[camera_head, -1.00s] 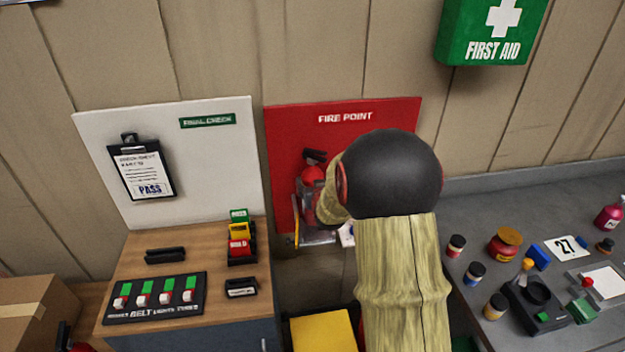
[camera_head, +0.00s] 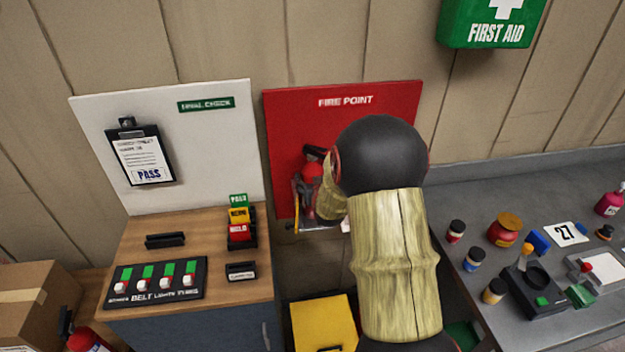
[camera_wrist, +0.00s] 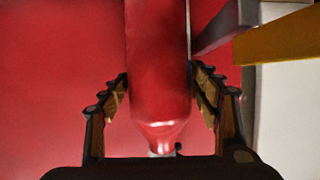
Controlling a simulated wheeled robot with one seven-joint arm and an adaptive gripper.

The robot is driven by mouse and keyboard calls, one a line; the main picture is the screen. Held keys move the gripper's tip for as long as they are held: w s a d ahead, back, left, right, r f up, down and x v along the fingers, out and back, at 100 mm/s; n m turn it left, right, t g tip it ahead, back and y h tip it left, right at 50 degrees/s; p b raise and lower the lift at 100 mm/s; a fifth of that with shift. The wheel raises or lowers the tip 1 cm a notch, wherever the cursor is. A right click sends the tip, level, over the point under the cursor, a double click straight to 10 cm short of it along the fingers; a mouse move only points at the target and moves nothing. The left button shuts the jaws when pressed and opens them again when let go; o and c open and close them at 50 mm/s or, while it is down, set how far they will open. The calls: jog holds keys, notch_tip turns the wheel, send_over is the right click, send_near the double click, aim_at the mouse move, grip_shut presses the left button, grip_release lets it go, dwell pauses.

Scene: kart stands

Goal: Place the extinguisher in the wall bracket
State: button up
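The red extinguisher (camera_head: 311,173) with a black top stands upright in front of the red FIRE POINT board (camera_head: 380,103), just above or in the grey metal bracket (camera_head: 318,223). I cannot tell whether its base rests there. My arm hides its right side. In the wrist view the extinguisher's body (camera_wrist: 160,75) runs between the two fingers of my gripper (camera_wrist: 160,80). The fingertips meet its left and right edges, so my gripper looks shut on it. A yellow bar (camera_wrist: 275,35), apparently part of the bracket, lies to the right.
A wooden cabinet with a switch panel (camera_head: 157,283) stands left, below a white board (camera_head: 215,140). A yellow box (camera_head: 323,322) is below the bracket. A grey bench (camera_head: 470,190) with jars and tools is right. Another extinguisher (camera_head: 85,338) stands at lower left.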

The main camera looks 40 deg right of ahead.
jog(key=shift+o, duration=0.8)
